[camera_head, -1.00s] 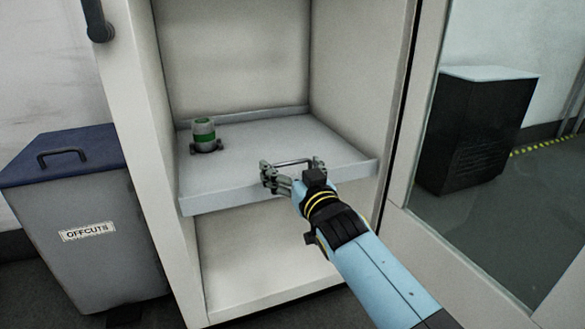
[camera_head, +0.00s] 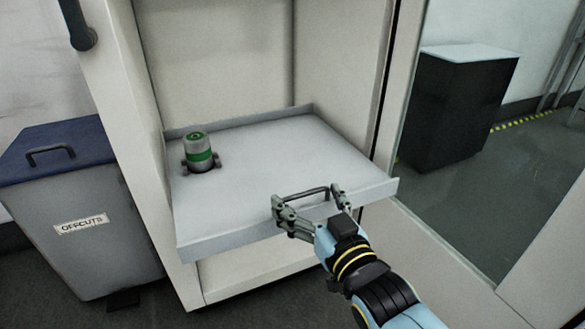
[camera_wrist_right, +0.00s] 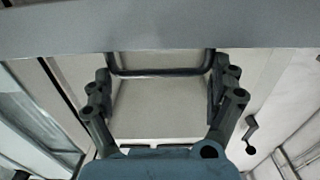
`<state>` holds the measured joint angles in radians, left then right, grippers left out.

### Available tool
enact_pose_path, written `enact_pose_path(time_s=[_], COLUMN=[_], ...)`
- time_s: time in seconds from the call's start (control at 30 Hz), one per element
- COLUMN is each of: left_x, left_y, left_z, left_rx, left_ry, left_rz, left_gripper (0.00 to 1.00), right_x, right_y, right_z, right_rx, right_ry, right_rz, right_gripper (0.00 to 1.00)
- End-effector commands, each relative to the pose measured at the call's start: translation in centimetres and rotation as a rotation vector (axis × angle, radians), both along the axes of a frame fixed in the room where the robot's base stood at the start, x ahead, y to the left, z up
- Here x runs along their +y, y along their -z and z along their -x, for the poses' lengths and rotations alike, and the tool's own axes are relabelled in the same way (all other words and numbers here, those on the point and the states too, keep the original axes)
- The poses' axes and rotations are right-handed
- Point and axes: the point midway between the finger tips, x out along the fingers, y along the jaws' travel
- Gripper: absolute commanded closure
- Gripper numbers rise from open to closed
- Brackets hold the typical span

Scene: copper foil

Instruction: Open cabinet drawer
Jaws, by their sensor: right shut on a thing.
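The cabinet drawer (camera_head: 275,160) is a shallow light-grey tray, pulled out past the cabinet's front. Its dark bar handle (camera_head: 306,193) is on the front face. My right gripper (camera_head: 308,198) is shut on the handle, with one finger at each end of the bar. The handle (camera_wrist_right: 160,72) also shows between the fingers in the right wrist view, under the drawer's front panel (camera_wrist_right: 200,28). A grey and green cylindrical object (camera_head: 199,150) stands upright in the drawer at the back left. My left gripper is not in view.
The white cabinet (camera_head: 160,150) frames the drawer, with an open space below it. A grey offcuts bin (camera_head: 85,220) with a blue lid stands at the left. A glass panel at the right shows a black cabinet (camera_head: 460,105) behind it.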

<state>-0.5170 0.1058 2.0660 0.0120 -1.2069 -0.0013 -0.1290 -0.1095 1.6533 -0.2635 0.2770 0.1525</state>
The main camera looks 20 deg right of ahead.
Motion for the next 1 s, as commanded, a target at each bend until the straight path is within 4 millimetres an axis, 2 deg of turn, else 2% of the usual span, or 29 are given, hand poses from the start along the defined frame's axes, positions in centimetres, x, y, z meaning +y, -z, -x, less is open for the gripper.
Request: enact_pose_path(time_s=[0.03,0.2,0.4,0.63,1.0], left_x=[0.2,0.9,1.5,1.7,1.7], left_y=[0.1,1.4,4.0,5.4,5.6], left_z=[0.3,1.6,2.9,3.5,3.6], left_rx=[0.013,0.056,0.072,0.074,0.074], left_ry=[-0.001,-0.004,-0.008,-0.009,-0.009], left_rz=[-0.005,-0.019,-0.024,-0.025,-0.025], left_gripper=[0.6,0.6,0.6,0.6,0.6], right_x=[-0.2,-0.3,-0.4,-0.4,-0.4], right_y=[-0.5,-0.4,-0.2,-0.1,0.0], right_z=[1.3,4.7,7.4,8.6,8.7], right_rx=[0.0,0.0,-0.001,-0.001,-0.001], right_ry=[-0.001,-0.002,-0.002,-0.002,-0.001], right_rz=[0.008,0.009,0.007,0.008,0.006], right_gripper=[0.65,0.65,0.65,0.65,0.66])
